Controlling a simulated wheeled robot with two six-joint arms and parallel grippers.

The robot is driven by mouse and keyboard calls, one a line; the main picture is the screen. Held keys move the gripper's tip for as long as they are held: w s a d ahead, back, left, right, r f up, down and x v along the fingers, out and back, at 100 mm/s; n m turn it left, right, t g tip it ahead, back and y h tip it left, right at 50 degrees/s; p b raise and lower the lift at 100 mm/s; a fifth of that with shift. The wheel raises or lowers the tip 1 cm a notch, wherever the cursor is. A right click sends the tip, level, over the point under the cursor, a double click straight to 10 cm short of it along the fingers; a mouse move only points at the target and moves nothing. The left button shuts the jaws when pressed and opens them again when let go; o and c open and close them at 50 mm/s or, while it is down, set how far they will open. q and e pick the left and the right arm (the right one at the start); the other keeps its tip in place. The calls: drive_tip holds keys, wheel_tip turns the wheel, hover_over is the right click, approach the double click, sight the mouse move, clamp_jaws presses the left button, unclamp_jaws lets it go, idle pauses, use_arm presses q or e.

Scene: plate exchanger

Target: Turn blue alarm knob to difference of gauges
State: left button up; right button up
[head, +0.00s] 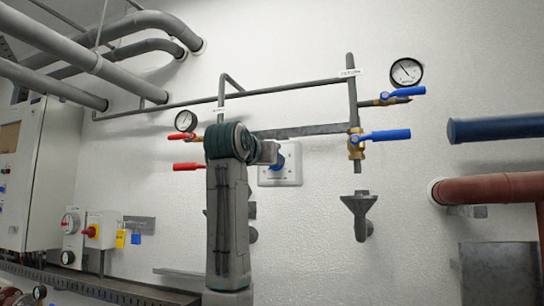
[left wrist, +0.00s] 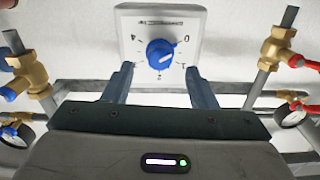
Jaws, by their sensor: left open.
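The blue alarm knob (left wrist: 161,53) sits on a white square plate (left wrist: 190,20) on the wall. Its dial has figures from 0 to 4, upside down in the left wrist view; the knob's white mark points toward the 0. My left gripper (left wrist: 160,82) is open, its fingers on either side below the knob in that view, apart from it. In the head view my arm partly covers the knob and plate (head: 292,178). One round gauge (head: 186,121) is at the left and another (head: 406,72) at the upper right, its needle toward the upper left. The left gauge's reading is too small to tell.
Red valve handles (head: 187,166) are left of the plate, blue valve handles (head: 386,136) right of it. Grey pipes run above. A grey funnel (head: 359,205) is at the lower right.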

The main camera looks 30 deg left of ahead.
use_arm(q)
drive_tip(key=p+x, duration=0.1)
drive_tip(key=x, duration=0.3)
drive_tip(key=shift+w, duration=0.1)
use_arm(e)
drive_tip(key=shift+s+d+r, duration=0.15)
drive_tip(key=shift+s+r, duration=0.05)
drive_tip(key=shift+r, duration=0.2)
drive_tip(key=shift+s+d+r, duration=0.15)
drive_tip(key=shift+s+r, duration=0.05)
drive_tip(key=shift+r, duration=0.2)
use_arm(q)
drive_tip(key=shift+c, duration=0.6)
drive_tip(key=c, duration=0.9)
drive_tip(key=shift+o, duration=0.2)
use_arm(e)
drive_tip(key=shift+w, duration=0.1)
